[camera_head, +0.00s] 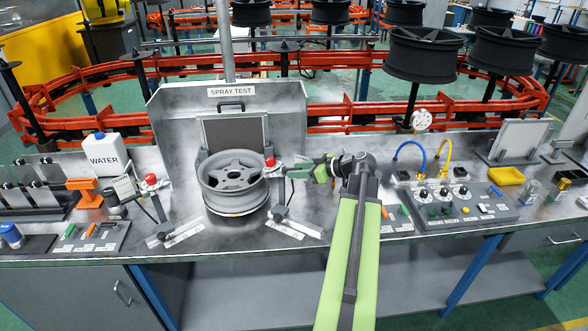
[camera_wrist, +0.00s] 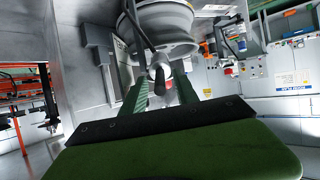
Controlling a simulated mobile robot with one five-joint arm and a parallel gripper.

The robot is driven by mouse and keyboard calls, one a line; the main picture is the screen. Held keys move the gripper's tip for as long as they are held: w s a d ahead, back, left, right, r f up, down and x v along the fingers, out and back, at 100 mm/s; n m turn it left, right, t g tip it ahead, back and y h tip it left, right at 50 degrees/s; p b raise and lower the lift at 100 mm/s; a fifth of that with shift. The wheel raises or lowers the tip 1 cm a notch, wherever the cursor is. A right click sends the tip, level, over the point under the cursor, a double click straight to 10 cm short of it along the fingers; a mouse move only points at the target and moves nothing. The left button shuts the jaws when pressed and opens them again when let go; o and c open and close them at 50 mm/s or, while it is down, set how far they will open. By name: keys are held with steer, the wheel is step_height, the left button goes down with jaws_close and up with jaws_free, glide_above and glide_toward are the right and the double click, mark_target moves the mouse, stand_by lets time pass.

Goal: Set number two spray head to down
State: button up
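Two spray heads with red knobs flank the grey wheel (camera_head: 232,180) at the spray test station. The right spray head (camera_head: 279,172) stands on a post by the wheel's right rim, and the left spray head (camera_head: 148,184) stands to the wheel's left. I cannot read which one is marked number two. My gripper (camera_head: 306,172) is just right of the right spray head, pointing left at it. In the wrist view my gripper (camera_wrist: 160,92) has its green fingers apart, with a grey rounded part of a spray head (camera_wrist: 159,76) in line with the gap. I cannot tell whether they touch.
A grey panel with a "SPRAY TEST" sign (camera_head: 231,91) stands behind the wheel. A white water jug (camera_head: 106,155) is at left. A control panel with knobs (camera_head: 450,202) and blue and yellow hoses is at right. Label plates (camera_head: 298,222) lie in front of the wheel.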

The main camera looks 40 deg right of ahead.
steer(key=p+v, duration=0.5)
steer(key=v, duration=1)
steer(key=shift+r, duration=0.1)
steer(key=w+a+f+n+g+y+b, duration=0.1)
steer(key=w+a+f+n+g+y, duration=0.15)
steer(key=w+a, duration=0.85)
steer(key=w+a+f+n+g+y+b, duration=0.1)
steer(key=w+a+f+n+g+y, duration=0.2)
steer(key=w+a, duration=0.85)
steer(key=s+a+f+g+h+b, duration=0.15)
steer(key=a+f, duration=0.25)
steer(key=a, duration=0.7)
steer(key=s+a+f+g+h, duration=0.2)
steer(key=s+a+f+g, duration=0.15)
steer(key=a, duration=0.75)
steer(key=s+a+f+g+h+b, duration=0.15)
steer(key=a+f, duration=0.25)
steer(key=a, duration=0.7)
steer(key=d+f+m+h, duration=0.1)
steer(key=d+m+h, duration=0.3)
steer(key=d+m, duration=0.2)
steer(key=m, duration=0.2)
steer(key=shift+s+d+f+m+g+p, duration=0.3)
steer(key=shift+s+m+p, duration=0.05)
